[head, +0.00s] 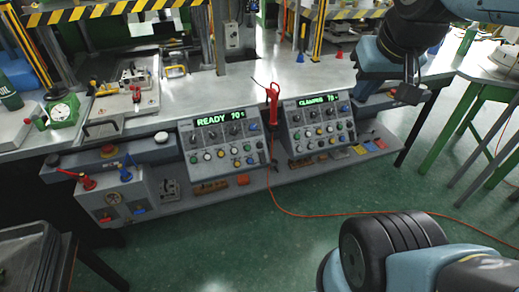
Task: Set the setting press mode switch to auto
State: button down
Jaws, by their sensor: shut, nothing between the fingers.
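Two grey control panels stand along the front of the press bench. The left panel (218,143) has a green display reading READY and a time. The right panel (318,122) has a green display that seems to read CLAMPING and a time. Both carry rows of dark knobs and coloured buttons. The mode switch and its setting are too small to tell apart. My gripper (408,93) is shut and empty at the upper right, beyond the right end of the right panel and apart from it.
A red-handled tool (272,100) on an orange cable hangs between the panels. Red and blue valve handles (88,183) stick out at the lower left. A green-legged table (470,105) stands at right. Floor in front is mostly clear.

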aim_at(263, 159)
jog(key=z, duration=1.05)
jog(key=k, duration=1.4)
jog(key=u, duration=0.9)
jog(key=i, duration=1)
